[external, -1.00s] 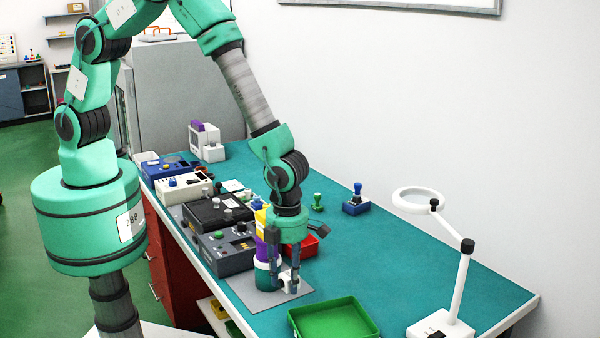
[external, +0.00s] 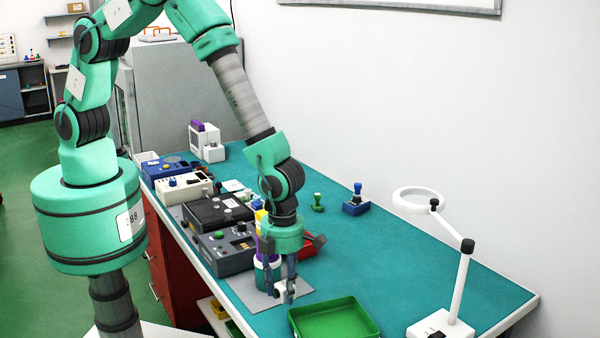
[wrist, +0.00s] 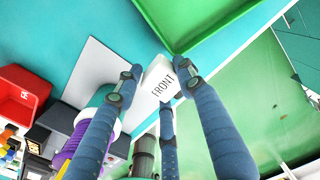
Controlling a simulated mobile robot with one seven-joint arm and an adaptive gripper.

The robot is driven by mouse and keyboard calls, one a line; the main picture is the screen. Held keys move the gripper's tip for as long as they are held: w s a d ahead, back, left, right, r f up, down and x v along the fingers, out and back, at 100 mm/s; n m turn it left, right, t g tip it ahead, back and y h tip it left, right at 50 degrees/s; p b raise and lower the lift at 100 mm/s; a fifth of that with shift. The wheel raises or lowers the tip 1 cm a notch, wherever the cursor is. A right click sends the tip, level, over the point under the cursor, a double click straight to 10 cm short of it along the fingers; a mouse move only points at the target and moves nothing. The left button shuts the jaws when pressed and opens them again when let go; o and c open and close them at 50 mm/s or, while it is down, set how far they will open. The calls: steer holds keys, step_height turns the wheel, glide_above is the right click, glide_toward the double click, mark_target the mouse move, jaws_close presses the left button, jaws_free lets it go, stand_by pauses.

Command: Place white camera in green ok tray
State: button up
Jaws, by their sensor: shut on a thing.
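In the external view my gripper (external: 283,288) is low at the front edge of the grey mat, and the white camera (external: 281,291) shows partly between the fingers. I cannot tell whether the camera touches the mat. The green tray (external: 364,318) lies on the table to the right of my gripper. It looks empty, and its edge (wrist: 180,48) shows at the top of the wrist view.
A purple and green-white container (external: 262,275) stands close beside my fingers on the grey mat (external: 243,287). A red tray (external: 313,246) is behind my gripper. Dark test units (external: 228,254) stand to the left. A white magnifier lamp (external: 461,285) is right of the green tray.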

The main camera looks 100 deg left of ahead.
mark_target(334, 328)
steer(key=w+d, duration=0.1)
steer(key=w, duration=0.3)
steer(key=w+d+f, duration=0.1)
steer(key=w, duration=0.3)
steer(key=w+d+p, duration=0.1)
steer(key=w, duration=0.4)
steer(key=shift+w+d+f, duration=0.1)
steer(key=shift+f, duration=0.05)
steer(key=shift+f+p, duration=0.3)
steer(key=shift+f, duration=1.45)
steer(key=shift+f, duration=0.1)
steer(key=o, duration=1.2)
step_height(334, 328, up, 12)
steer(key=shift+r+b, duration=0.15)
steer(key=shift+b, duration=0.4)
